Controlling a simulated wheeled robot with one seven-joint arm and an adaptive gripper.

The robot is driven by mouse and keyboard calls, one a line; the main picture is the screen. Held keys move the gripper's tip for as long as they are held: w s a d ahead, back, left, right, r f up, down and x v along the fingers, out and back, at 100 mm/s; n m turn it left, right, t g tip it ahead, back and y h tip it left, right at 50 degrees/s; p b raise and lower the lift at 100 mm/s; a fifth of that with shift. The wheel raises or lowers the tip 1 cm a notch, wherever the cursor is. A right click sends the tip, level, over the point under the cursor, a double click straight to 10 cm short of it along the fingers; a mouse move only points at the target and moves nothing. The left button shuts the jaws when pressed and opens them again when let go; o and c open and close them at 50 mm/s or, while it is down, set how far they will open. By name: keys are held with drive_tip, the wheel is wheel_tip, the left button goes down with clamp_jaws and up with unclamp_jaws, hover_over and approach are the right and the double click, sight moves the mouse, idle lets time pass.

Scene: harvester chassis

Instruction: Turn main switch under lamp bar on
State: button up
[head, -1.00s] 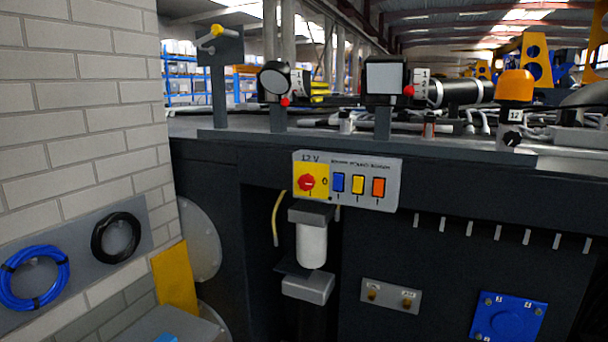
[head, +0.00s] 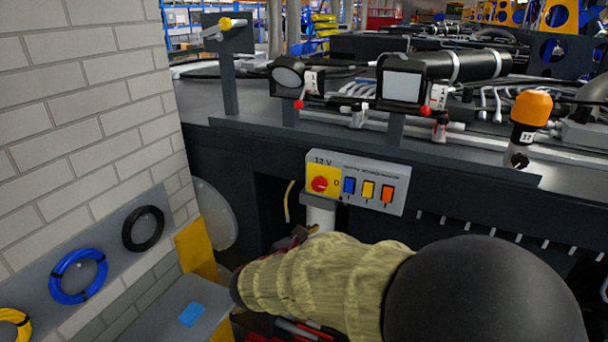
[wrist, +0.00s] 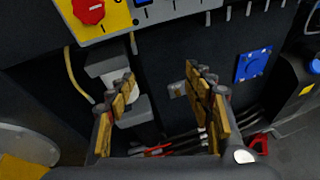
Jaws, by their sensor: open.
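The red rotary main switch (head: 320,184) sits on a yellow square at the left of a grey "12 V" panel (head: 397,197), below the lamp bar (head: 375,147). A "0" is printed to its right; the knob's exact angle is too small to tell. In the wrist view the red knob (wrist: 88,11) is at the top left, partly cut by the frame edge. My gripper (wrist: 160,85) is open and empty, its fingers spread below and right of the knob, not touching it. In the head view my arm hides most of the gripper.
Blue, yellow and orange rocker switches (head: 368,189) sit right of the knob. A white filter cylinder (head: 320,218) hangs under the panel. Two lamps (head: 402,84) and an orange beacon (head: 531,108) stand above. A brick wall (head: 90,120) with hose coils closes the left side.

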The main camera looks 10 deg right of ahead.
sight(318, 185)
drive_tip(key=w+a+r+n+t, duration=0.4)
drive_tip(key=w+r+n, duration=0.1)
drive_tip(key=r+n, duration=0.25)
drive_tip(key=shift+m, duration=0.25)
drive_tip(key=shift+r+p+x, duration=0.15)
drive_tip(key=shift+p+x, duration=0.1)
drive_tip(key=shift+x, duration=1.1)
drive_tip(key=shift+r+p+x, duration=0.15)
drive_tip(key=shift+p+x, duration=0.1)
drive_tip(key=shift+x, duration=1.15)
drive_tip(key=shift+r+p+x, duration=0.2)
drive_tip(key=shift+p+x, duration=0.05)
drive_tip(key=shift+x, duration=1.1)
drive_tip(key=shift+a, duration=0.15)
drive_tip(key=shift+c, duration=0.7)
drive_tip(key=c, duration=1)
